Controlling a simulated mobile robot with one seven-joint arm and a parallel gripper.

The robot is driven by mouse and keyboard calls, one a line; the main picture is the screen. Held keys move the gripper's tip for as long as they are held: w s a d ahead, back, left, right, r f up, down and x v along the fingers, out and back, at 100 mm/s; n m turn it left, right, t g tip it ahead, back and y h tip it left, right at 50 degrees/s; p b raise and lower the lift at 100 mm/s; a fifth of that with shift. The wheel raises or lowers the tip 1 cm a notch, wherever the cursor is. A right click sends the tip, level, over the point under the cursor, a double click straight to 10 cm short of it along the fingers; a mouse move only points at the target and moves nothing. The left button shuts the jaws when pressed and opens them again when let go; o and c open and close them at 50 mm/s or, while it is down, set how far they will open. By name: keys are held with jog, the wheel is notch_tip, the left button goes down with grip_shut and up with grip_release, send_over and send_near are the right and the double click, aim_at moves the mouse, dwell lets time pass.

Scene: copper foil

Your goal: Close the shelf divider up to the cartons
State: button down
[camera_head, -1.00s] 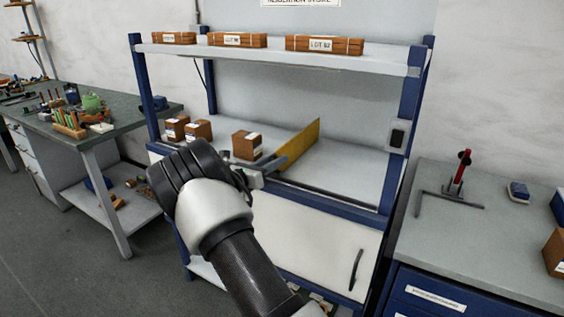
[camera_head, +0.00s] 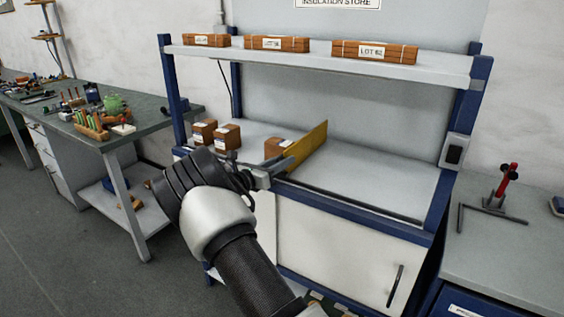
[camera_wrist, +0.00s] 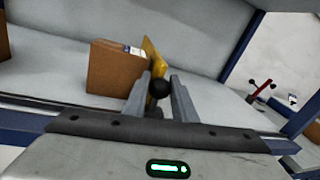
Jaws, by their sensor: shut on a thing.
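The yellow shelf divider (camera_head: 308,145) stands upright on the lower deck of the blue-framed shelf, running front to back. My gripper (camera_head: 272,172) is at its front end. In the wrist view my gripper (camera_wrist: 160,97) has its fingers on either side of the divider's round black knob (camera_wrist: 159,89). A brown carton (camera_head: 277,147) stands just left of the divider; in the wrist view this carton (camera_wrist: 115,70) looks close against it, but contact is unclear.
The upper shelf (camera_head: 300,58) holds several long brown packs. The deck right of the divider is bare up to the blue post (camera_head: 462,130). A cluttered workbench (camera_head: 150,120) stands left; a grey bench (camera_head: 500,245) with a red-handled tool stands right.

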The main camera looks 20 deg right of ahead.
jog(key=c, duration=1.5)
grip_release()
jog(key=shift+o, duration=0.2)
jog(key=p+v, duration=0.1)
jog(key=v, duration=1.6)
jog(key=shift+a, duration=0.2)
jog(key=shift+s, duration=0.1)
